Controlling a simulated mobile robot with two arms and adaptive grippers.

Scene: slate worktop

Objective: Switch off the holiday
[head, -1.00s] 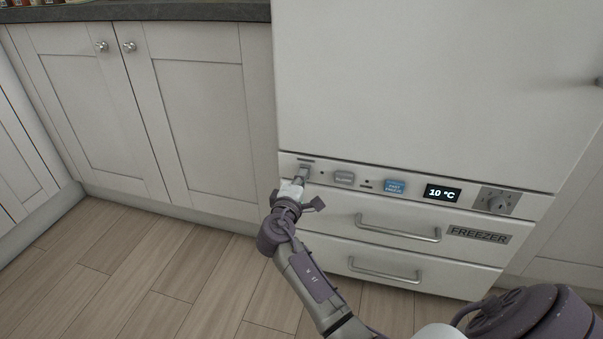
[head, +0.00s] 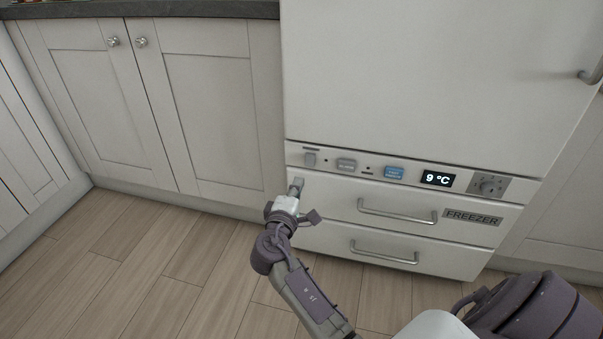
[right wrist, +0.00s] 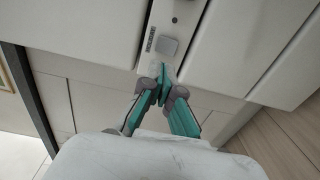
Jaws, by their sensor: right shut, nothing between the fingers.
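A fridge-freezer control panel (head: 405,175) runs across the front above the freezer drawers. At its left end is a small grey switch (head: 310,158) with a dark label above it, too small to read in the head view. The right wrist view shows this switch (right wrist: 168,47) beside its label. My right gripper (head: 296,186) is shut and empty, just below and left of the switch, in front of the upper drawer. In the right wrist view its teal fingertips (right wrist: 164,82) meet near the switch, apart from it. My left gripper is not in view.
The drawer handles (head: 410,214) stick out. White cupboards (head: 215,110) stand at left; the wooden floor is clear.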

